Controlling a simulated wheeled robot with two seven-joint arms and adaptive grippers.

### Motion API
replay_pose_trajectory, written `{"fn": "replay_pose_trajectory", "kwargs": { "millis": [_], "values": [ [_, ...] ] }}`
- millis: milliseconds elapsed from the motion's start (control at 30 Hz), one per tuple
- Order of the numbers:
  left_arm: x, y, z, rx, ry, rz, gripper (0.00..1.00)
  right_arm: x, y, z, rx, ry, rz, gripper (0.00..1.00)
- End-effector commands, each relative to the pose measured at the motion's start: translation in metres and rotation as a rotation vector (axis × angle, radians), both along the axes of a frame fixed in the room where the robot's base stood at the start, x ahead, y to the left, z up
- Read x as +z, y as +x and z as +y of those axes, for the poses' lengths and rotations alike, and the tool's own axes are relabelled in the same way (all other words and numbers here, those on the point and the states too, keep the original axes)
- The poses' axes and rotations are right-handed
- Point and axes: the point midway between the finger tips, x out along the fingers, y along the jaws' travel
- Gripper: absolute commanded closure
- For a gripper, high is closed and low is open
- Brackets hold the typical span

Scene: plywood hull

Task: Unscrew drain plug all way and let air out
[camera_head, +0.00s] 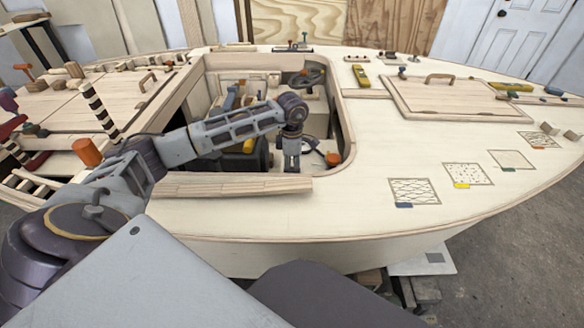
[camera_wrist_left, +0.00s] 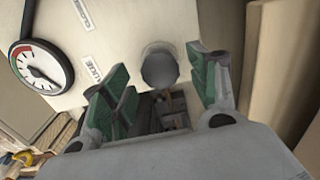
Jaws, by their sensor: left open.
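A round grey knob (camera_wrist_left: 158,68), which looks like the drain plug, stands on a pale panel (camera_wrist_left: 120,25) in the left wrist view. My left gripper (camera_wrist_left: 157,80) is open, with one green-padded finger on each side of the knob in the picture. No contact between the pads and the knob shows, and I cannot tell how deep it sits between them. In the head view, my left gripper (camera_head: 291,166) points down inside the hull's open well (camera_head: 340,130); the knob cannot be made out there. My right gripper is not in view.
A round dial gauge (camera_wrist_left: 40,67) and small labels (camera_wrist_left: 87,44) are on the panel beside the knob. A pale wall (camera_wrist_left: 270,60) rises close on the right.

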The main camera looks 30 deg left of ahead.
Motion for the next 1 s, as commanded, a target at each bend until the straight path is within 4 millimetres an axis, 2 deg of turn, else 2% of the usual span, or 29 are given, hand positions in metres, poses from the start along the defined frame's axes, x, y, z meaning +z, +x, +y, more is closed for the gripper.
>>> {"fn": "replay_pose_trajectory", "kwargs": {
  "millis": [700, 1000],
  "values": [
    [0.096, 0.001, 0.0, 0.0, 0.0, -0.002, 0.4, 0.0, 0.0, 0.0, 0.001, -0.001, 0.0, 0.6],
    [0.112, 0.0, 0.0, 0.0, 0.0, -0.001, 0.4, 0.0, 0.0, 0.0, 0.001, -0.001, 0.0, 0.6]
  ]
}}
